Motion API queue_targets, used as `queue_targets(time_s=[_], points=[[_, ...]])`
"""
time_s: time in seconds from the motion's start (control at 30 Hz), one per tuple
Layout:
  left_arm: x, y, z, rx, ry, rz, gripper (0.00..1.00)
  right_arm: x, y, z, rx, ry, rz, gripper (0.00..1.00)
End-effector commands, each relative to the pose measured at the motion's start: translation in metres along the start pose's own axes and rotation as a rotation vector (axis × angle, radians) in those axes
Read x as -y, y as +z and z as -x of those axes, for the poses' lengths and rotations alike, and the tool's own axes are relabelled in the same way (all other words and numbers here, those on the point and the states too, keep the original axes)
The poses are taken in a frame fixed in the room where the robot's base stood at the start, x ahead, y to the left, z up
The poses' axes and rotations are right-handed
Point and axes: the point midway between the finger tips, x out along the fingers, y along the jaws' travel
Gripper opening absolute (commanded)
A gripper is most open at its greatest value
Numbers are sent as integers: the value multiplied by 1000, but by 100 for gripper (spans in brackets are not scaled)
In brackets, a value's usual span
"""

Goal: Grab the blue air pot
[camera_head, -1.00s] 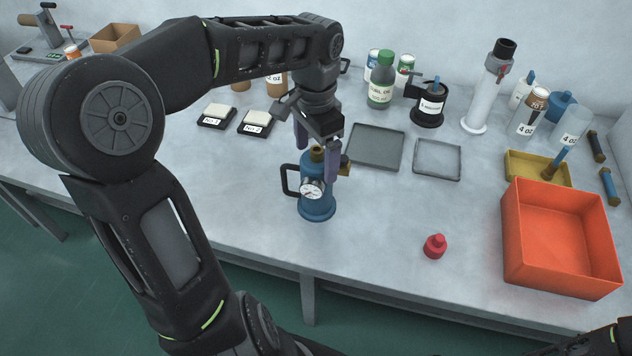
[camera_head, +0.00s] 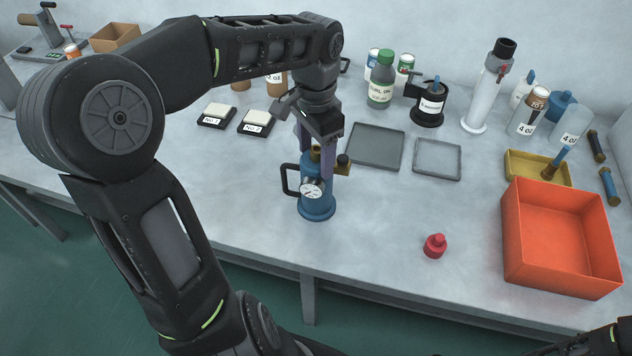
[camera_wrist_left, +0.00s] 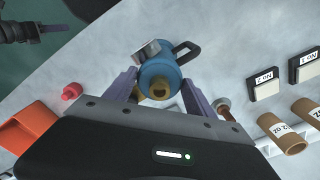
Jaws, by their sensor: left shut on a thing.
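The blue air pot (camera_head: 318,207) stands upright on the grey table, with a round white gauge on its front, a black handle on its left and a brass fitting on top. It also shows in the left wrist view (camera_wrist_left: 157,70), between the two purple fingers. My left gripper (camera_head: 316,160) points down over the pot and is shut on its upper part, a finger on each side. The fingers hide part of the pot's top. Part of my right gripper (camera_wrist_left: 52,28) shows at the top left of the left wrist view; its jaw opening cannot be made out.
A red weight-like piece (camera_head: 434,246) and an orange bin (camera_head: 562,276) are to the right. A dark tray (camera_head: 375,147) and a light tray (camera_head: 437,160) lie behind the pot. Bottles and a black-handled pot (camera_head: 428,117) stand at the back. The table front is mostly clear.

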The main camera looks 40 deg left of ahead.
Motion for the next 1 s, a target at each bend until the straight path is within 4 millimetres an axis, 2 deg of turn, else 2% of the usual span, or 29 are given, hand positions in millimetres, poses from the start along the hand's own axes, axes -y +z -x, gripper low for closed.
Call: queue_targets(time_s=[0.07, 0.43, 0.83, 1.0], points=[[0, 0, 0, 0, 0, 0, 31, 0, 0, 0, 0, 0, 0, 35], [0, 0, 0, 0, -1, 0, 1, 0, 0, 0, 0, 0, 0, 35], [1, -1, 3, -2, -3, 0, 0, 0, 0, 0, 0, 0, 0, 35], [0, -2, 15, -4, -5, -1, 0, 0, 0, -1, 0, 0, 0, 35]])
